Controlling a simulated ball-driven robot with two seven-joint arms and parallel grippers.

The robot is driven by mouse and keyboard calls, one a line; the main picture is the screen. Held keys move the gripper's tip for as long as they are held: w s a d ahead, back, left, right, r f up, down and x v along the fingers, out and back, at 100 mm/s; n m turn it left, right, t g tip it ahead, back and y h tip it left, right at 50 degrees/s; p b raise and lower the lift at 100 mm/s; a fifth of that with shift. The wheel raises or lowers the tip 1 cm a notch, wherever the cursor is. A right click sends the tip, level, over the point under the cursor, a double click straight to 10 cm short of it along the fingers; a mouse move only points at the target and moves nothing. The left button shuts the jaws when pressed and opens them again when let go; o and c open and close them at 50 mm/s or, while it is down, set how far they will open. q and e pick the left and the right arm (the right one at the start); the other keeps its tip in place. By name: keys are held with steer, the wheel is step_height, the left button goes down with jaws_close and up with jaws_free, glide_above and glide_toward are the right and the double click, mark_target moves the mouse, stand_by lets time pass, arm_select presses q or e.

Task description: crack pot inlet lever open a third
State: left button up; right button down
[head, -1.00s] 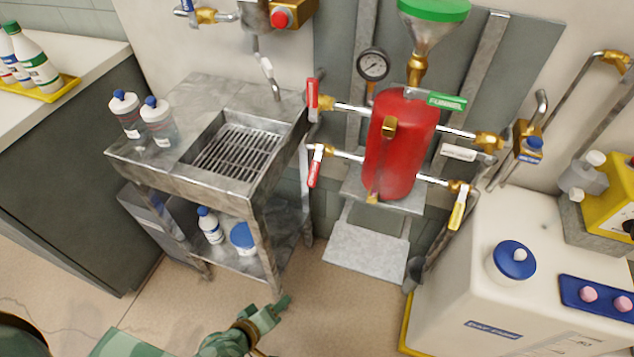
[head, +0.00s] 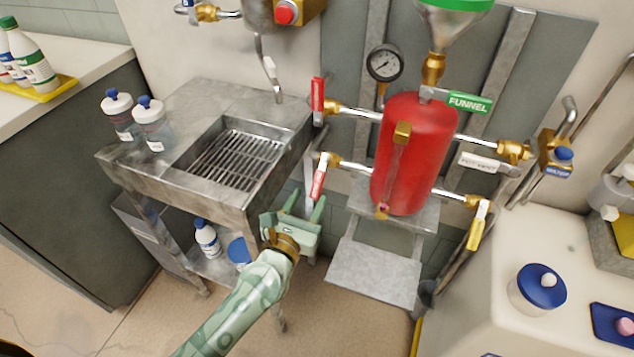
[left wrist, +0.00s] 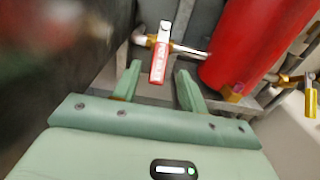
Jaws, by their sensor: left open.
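The red pot (head: 415,150) hangs on the wall panel with several valve levers around it. On its lower left pipe a red lever (head: 319,180) with a white hub hangs down, slightly tilted; its lettering is too blurred to read. Another red lever (head: 317,94) stands upright on the upper left pipe. I cannot tell for certain which lever is the pot inlet. My left gripper (head: 306,204) is open and empty, just below the lower red lever. In the left wrist view that lever (left wrist: 158,65) appears between and beyond the fingertips, with no clear contact. My right gripper is not in view.
A steel sink stand (head: 145,167) is close on the left, with bottles on top. A green funnel lever (head: 468,103), a white lever plate (head: 480,162) and a yellow lever (head: 476,233) are around the pot. A white tank (head: 470,310) stands at right.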

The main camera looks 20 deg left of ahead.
mark_target(316, 185)
arm_select(q)
steer(key=w, duration=0.6)
steer(key=shift+d, duration=0.15)
jaws_close()
